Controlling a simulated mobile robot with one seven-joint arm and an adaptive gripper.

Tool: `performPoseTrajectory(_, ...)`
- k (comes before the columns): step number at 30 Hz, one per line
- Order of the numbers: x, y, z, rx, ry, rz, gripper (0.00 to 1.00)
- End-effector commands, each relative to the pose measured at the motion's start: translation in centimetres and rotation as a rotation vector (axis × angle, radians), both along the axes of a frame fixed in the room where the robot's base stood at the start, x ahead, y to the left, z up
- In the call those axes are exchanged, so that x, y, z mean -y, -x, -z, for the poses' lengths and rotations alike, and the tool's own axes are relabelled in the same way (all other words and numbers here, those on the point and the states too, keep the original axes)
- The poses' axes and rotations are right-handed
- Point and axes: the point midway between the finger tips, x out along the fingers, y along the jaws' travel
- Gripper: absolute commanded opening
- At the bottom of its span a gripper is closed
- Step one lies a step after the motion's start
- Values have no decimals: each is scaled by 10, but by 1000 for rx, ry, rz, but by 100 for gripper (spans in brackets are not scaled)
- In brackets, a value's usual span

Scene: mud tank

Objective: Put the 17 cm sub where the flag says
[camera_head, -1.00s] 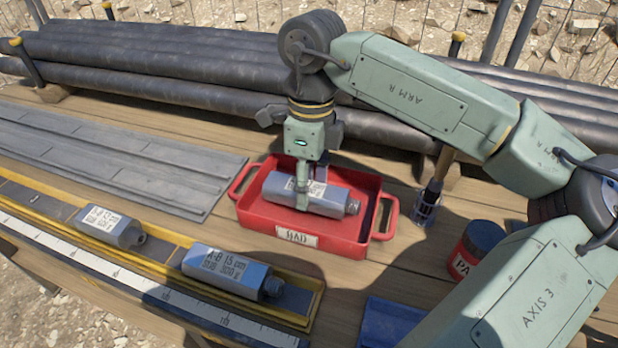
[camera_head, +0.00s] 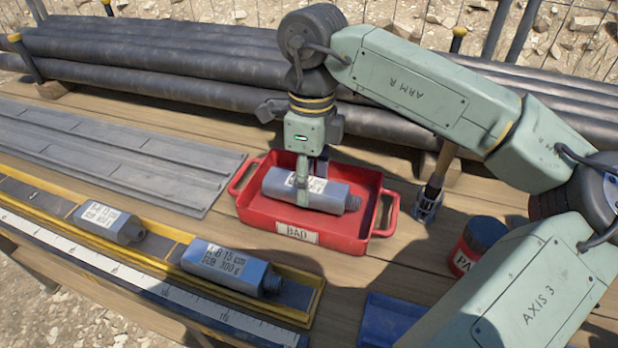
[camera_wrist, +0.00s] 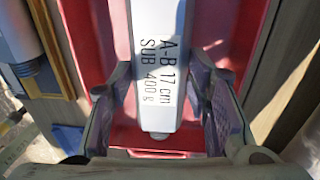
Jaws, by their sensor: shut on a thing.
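The 17 cm sub (camera_head: 329,197) is a grey metal cylinder with a white label and a narrower threaded end at right. It lies level within the red tray (camera_head: 347,242), whose front tag reads BAD. My gripper (camera_head: 310,182) comes down from above and is shut around the sub's middle. In the wrist view the sub (camera_wrist: 157,45) runs between my fingers, its label reading "A-B 17 cm SUB 400 g". I cannot tell whether it touches the tray floor. No flag is readable in view.
A yellow-edged trough with a ruler (camera_head: 150,282) at front left holds a grey sub (camera_head: 108,222) and a blue-grey sub (camera_head: 230,266) marked 15 cm. A red pot (camera_head: 474,245) and a blue tray (camera_head: 388,322) stand at right. Black pipes (camera_head: 180,65) lie behind.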

Motion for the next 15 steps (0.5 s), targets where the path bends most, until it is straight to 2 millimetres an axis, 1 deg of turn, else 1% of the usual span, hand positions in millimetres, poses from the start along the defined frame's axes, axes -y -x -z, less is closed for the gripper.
performPoseTrajectory(7,0,0,5,1,-1,0,0)
performPoseTrajectory(15,0,0,5,1,-1,0,0)
